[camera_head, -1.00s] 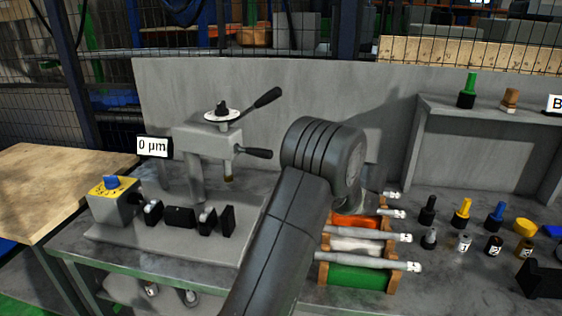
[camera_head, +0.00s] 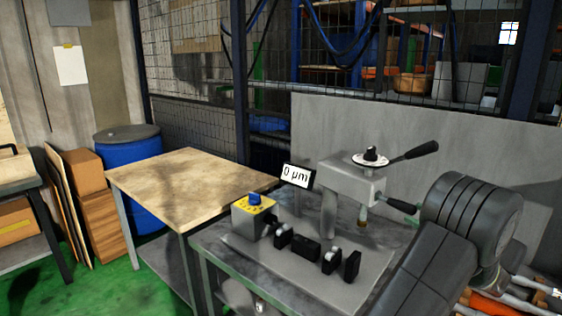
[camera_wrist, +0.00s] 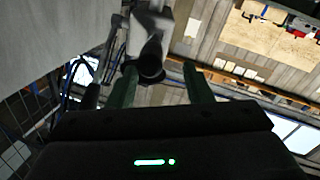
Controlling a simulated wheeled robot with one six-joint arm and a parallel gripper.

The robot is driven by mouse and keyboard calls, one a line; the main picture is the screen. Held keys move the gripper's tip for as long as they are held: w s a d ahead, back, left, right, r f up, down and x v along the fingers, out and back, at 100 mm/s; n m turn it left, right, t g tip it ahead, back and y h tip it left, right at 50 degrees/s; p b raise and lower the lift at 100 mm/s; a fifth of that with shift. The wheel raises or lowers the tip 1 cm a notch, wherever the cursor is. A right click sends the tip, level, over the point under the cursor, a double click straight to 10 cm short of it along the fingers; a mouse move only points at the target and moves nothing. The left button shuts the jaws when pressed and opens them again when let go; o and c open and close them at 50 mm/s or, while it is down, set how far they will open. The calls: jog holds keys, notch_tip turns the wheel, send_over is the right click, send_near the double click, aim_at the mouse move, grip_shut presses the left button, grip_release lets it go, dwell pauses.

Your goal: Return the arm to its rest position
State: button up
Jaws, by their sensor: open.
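My arm (camera_head: 440,240) rises at the lower right of the head view, bent at a dark ribbed joint, in front of the right part of the workbench. A blurred dark cylindrical part (camera_wrist: 150,62) with a pale body behind shows between the fingers.
The grinder (camera_head: 350,185) with black levers stands on the grey workbench (camera_head: 225,262), beside a 0 µm display (camera_head: 296,175) and a yellow-topped control box (camera_head: 253,214). A wooden table (camera_head: 180,180) and a blue barrel (camera_head: 128,165) stand left. Green floor (camera_head: 120,285) is open there.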

aim_at(407, 210)
jog(key=x, duration=0.6)
jog(key=shift+w+a+p, duration=0.2)
jog(key=shift+p, duration=0.15)
